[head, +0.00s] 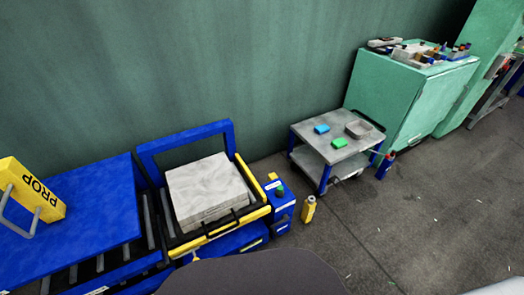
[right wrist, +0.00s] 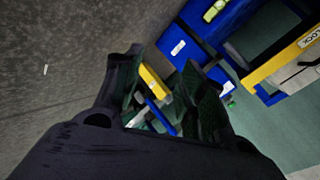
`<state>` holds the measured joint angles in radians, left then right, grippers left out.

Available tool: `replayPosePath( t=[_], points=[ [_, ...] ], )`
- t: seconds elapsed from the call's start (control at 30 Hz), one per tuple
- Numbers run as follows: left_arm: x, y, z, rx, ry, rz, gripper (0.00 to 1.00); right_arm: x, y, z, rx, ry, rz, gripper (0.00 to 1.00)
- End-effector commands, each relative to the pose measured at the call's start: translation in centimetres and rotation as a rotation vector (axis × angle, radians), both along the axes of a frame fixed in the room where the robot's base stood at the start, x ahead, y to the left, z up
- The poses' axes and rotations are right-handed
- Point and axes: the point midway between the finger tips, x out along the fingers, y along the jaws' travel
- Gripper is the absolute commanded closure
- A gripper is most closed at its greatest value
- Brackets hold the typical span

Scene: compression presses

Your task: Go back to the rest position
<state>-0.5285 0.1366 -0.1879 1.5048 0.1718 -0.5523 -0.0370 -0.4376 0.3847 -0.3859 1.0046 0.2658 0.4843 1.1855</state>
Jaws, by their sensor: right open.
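My right gripper (right wrist: 163,62) shows in the right wrist view as two dark fingers, set apart and open. A yellow piece and a blue piece (right wrist: 152,84) show in the gap between the fingers; I cannot tell from this view whether they touch the fingers. Neither gripper shows in the head view. My left gripper is not in view.
A blue and yellow press (head: 237,225) holds a pale block (head: 206,189). A yellow bottle (head: 308,209) stands on the floor beside it. A blue table (head: 95,205) bears a yellow PROP block (head: 30,190).

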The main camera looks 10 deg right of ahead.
Motion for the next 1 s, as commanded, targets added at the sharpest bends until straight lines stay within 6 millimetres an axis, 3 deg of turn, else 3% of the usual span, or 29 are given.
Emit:
replayPosePath(
  t=[0.47,1.0],
  points=[
    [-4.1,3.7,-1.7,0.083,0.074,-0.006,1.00,-2.9,-1.5,-0.2,-0.343,0.163,0.192,0.59],
    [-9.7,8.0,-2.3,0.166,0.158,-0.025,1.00,-7.8,-2.3,0.3,-0.639,0.377,0.488,0.59]
  ],
)
